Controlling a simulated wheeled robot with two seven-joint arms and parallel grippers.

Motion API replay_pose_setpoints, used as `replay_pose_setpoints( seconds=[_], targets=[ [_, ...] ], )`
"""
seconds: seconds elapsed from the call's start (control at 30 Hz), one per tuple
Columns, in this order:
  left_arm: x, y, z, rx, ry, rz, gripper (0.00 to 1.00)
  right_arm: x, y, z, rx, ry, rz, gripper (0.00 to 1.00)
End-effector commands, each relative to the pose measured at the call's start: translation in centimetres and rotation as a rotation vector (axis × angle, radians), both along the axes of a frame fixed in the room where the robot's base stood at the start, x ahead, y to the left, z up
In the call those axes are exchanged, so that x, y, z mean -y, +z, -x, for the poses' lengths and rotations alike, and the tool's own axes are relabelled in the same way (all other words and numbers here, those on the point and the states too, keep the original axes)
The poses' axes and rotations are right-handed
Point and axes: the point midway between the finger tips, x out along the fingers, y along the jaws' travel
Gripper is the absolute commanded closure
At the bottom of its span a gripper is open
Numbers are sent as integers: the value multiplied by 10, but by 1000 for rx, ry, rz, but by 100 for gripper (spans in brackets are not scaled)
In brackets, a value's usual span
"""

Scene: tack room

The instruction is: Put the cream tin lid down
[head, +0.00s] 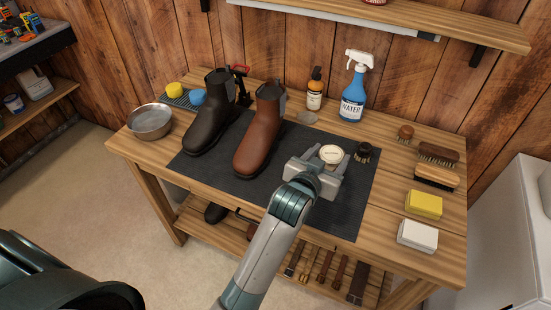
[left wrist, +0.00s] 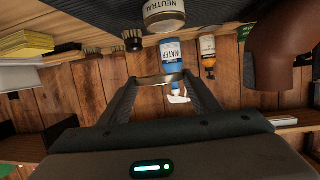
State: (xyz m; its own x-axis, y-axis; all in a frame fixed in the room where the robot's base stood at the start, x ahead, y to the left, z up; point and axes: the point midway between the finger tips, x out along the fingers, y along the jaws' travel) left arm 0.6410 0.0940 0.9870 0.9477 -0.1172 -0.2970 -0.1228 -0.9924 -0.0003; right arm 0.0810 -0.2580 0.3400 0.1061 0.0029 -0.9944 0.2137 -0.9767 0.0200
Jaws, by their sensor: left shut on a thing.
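My left gripper (head: 316,168) is low over the dark mat (head: 257,176), near its right half. The lid cannot be made out clearly in the head view. The round, pale cream tin (head: 331,154) stands on the mat just beyond the gripper. Its label reads NEUTRAL in the left wrist view (left wrist: 165,13). My right gripper is not in view.
A brown boot (head: 257,140) and a dark boot (head: 208,120) stand left of the gripper. A small dark brush (head: 364,152) is right of the tin. A water spray bottle (head: 353,98) and an amber bottle (head: 314,92) stand behind. Bare mat shows at the front right.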

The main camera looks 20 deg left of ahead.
Motion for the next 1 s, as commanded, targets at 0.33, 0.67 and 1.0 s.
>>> replay_pose_setpoints(
  seconds=[0.33,0.67,1.0],
  targets=[
    [-27,-14,-1,-2,2,-5,64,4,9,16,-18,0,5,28],
    [-88,-51,-5,-4,1,-5,64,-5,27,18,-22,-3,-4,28],
    [-117,-70,-8,0,0,0,64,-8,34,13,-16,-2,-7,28]
  ],
)
